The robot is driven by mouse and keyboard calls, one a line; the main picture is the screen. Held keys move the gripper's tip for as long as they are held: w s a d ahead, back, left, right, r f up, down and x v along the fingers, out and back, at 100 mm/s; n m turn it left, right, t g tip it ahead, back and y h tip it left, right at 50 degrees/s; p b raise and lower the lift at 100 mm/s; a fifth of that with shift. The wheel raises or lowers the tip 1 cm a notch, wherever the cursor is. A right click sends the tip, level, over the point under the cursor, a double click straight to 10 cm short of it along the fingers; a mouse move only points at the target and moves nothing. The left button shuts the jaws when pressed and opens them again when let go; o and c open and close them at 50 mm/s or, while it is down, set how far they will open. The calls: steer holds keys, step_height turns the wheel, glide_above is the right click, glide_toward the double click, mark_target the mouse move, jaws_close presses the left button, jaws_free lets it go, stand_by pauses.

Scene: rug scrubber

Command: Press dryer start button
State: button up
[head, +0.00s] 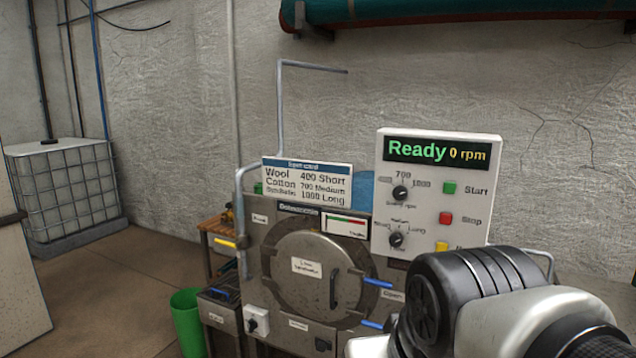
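The dryer's control panel (436,195) is a pale box at the right of centre in the head view. Its display (437,150) reads "Ready 0 rpm". A green button (449,188) labelled Start sits at the panel's upper right. A red Stop button (445,218) is below it, and a yellow button (441,246) is lower still, its label partly hidden by my arm. My arm fills the lower right corner, in front of and below the panel. My gripper is out of view.
Two dials, speed (400,193) and time (396,240), are left of the buttons. The grey machine (262,245) with a round closed door (318,275) stands below. A settings sign (306,181) is above it. A green bin (188,322) stands lower left. Open floor lies at left.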

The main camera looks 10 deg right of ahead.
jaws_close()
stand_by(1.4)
